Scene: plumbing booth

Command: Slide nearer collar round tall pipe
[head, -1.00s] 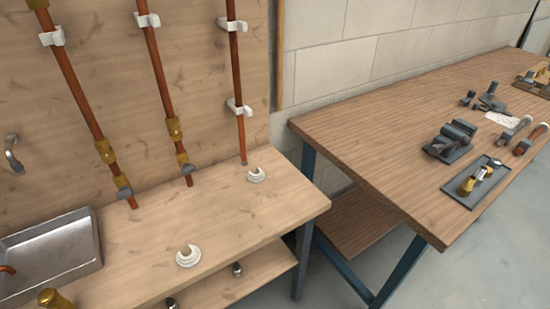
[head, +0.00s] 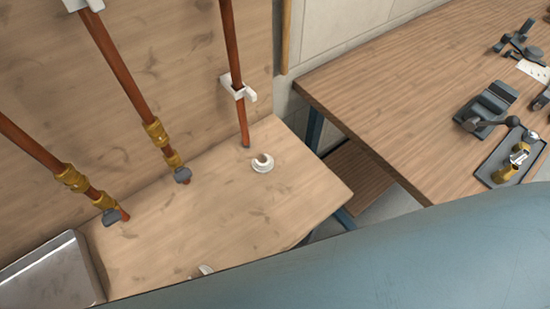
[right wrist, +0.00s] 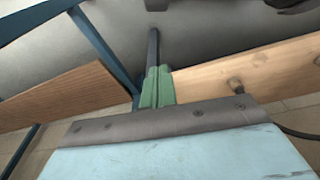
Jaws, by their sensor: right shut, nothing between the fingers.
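The nearer white C-shaped collar (head: 203,270) lies on the plumbing bench; only its far rim shows in the head view, the rest being hidden behind my blue-grey arm. The farther white collar (head: 262,166) lies flat and open on the bench near the foot of the right copper pipe (head: 232,50). A middle copper pipe (head: 115,75) and a left copper pipe (head: 30,148) also stand there; I cannot tell which is called tall. In the right wrist view my right gripper (right wrist: 156,80) has its green fingers together, empty and away from both collars. My left gripper is not in view.
The bench top (head: 215,220) is bare between the collars. A metal sink (head: 50,275) is at its left. White clips (head: 238,88) hold the pipes. A separate wooden workbench (head: 390,110) at right carries a tray (head: 490,172) and tools.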

